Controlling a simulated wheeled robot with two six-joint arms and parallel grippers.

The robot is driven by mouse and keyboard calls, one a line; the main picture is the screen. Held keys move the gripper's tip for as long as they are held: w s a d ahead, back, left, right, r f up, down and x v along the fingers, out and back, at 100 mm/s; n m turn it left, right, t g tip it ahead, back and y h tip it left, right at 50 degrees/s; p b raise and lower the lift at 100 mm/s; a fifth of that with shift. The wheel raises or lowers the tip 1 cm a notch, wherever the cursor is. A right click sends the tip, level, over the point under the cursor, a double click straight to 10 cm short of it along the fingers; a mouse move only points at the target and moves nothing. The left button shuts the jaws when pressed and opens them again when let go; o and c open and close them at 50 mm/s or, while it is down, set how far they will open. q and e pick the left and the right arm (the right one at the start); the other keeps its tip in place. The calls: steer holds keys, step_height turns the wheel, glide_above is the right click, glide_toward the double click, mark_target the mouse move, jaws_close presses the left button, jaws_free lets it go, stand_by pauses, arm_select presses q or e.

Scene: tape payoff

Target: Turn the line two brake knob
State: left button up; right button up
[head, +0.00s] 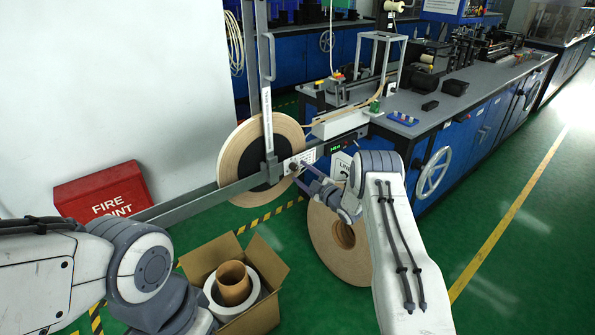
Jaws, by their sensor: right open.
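A tape reel (238,150) with tan sides and a dark hub hangs on a grey stand. At its right, a white label plate (309,157) sits on the stand's rail, with a small dark brake knob (293,167) at its lower left. My right gripper (301,171) is open, with its fingers at the knob. Whether they straddle it or touch it I cannot tell. A sign reading "LINE" (341,168) is partly hidden by my right arm. My left arm shows at lower left; its gripper is out of view.
A second large reel (330,245) stands low behind my right arm. An open cardboard box (268,310) with rolls is on the green floor. A red fire point box (100,190) stands at left. A blue workbench (455,130) fills the back right.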

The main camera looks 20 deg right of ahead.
mark_target(294, 167)
steer(key=shift+x, duration=1.45)
steer(key=shift+c, duration=0.3)
jaws_close()
